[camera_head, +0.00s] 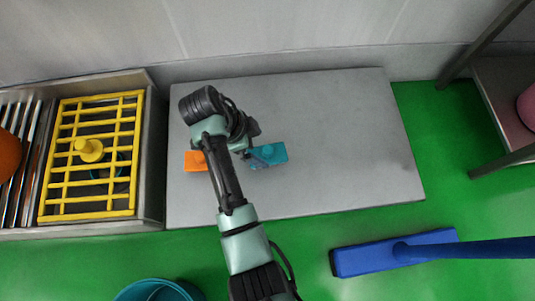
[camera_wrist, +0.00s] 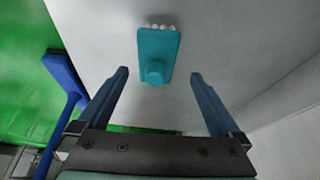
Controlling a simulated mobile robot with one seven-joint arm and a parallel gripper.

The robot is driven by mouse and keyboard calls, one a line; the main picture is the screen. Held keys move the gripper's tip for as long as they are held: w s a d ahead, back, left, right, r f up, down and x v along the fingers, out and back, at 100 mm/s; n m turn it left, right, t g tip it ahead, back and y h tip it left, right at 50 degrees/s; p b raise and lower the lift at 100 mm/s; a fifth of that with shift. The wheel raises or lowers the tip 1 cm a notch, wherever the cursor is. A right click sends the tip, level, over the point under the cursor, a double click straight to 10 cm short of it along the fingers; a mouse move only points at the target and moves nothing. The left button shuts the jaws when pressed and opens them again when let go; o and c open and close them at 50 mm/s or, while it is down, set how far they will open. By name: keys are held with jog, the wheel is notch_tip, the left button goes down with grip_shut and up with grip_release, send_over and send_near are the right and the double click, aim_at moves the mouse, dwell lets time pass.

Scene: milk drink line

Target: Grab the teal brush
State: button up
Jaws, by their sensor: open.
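The teal brush (camera_head: 268,154) lies on the grey metal table, just right of my gripper (camera_head: 254,152) in the head view. In the wrist view the teal brush (camera_wrist: 158,53) shows its flat back, a round knob toward me and pale bristle tips at its far edge. My gripper (camera_wrist: 162,90) is open and empty there, with one finger on each side of the line to the brush. The brush lies ahead, mostly beyond the fingertips. My arm covers part of the table in the head view.
An orange brush-like block (camera_head: 195,160) lies on the table (camera_head: 370,140), left of my arm. A yellow grid (camera_head: 90,210) sits in a metal frame at left. A blue floor tool (camera_head: 392,255) and a teal bucket (camera_head: 157,290) are on the green floor.

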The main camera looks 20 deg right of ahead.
aim_at(263, 150)
jog(key=shift+s+b+x, duration=0.15)
jog(key=shift+b+x, duration=1.25)
jog(key=shift+s+b+x, duration=0.1)
jog(key=shift+b+x, duration=1.3)
jog(key=shift+r, duration=0.1)
grip_shut()
